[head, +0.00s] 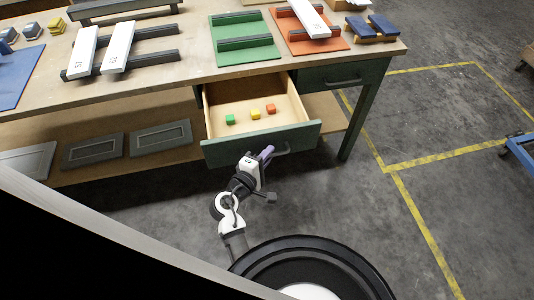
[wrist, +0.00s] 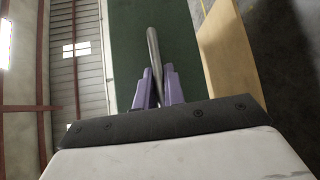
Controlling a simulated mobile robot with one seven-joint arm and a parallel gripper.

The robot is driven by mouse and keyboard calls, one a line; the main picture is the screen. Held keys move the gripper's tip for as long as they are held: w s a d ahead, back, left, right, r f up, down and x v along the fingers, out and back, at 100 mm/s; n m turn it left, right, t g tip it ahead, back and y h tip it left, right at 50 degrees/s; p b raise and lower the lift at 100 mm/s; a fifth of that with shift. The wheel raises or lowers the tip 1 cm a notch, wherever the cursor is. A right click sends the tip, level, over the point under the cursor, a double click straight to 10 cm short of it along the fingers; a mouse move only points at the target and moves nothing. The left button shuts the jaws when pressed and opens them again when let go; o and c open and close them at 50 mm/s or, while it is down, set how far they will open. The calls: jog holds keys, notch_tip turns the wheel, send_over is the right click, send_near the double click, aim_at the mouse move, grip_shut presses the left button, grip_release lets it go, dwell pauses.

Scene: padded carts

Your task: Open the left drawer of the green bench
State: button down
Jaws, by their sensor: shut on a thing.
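The left drawer (head: 262,110) of the green bench is pulled out, its pale wooden inside showing. A small green cube (head: 230,119), a yellow cube (head: 255,114) and a red cube (head: 270,108) lie in it. My gripper (head: 267,152) is at the green drawer front, by its handle (head: 283,151). In the wrist view, the purple fingers (wrist: 158,88) are shut on the grey bar handle (wrist: 154,50), before the green front (wrist: 125,40). Part of the handle is hidden by my gripper in the head view.
The right drawer (head: 345,76) is closed beside a green leg. The benchtop (head: 190,72) holds white bars on dark rails, green and orange plates and blue blocks. Grey panels (head: 92,151) lie on the lower shelf.

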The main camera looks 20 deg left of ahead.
jog(key=shift+d, duration=0.15)
jog(key=c, duration=1.8)
grip_release()
jog(key=shift+o, duration=0.2)
jog(key=shift+s, duration=0.1)
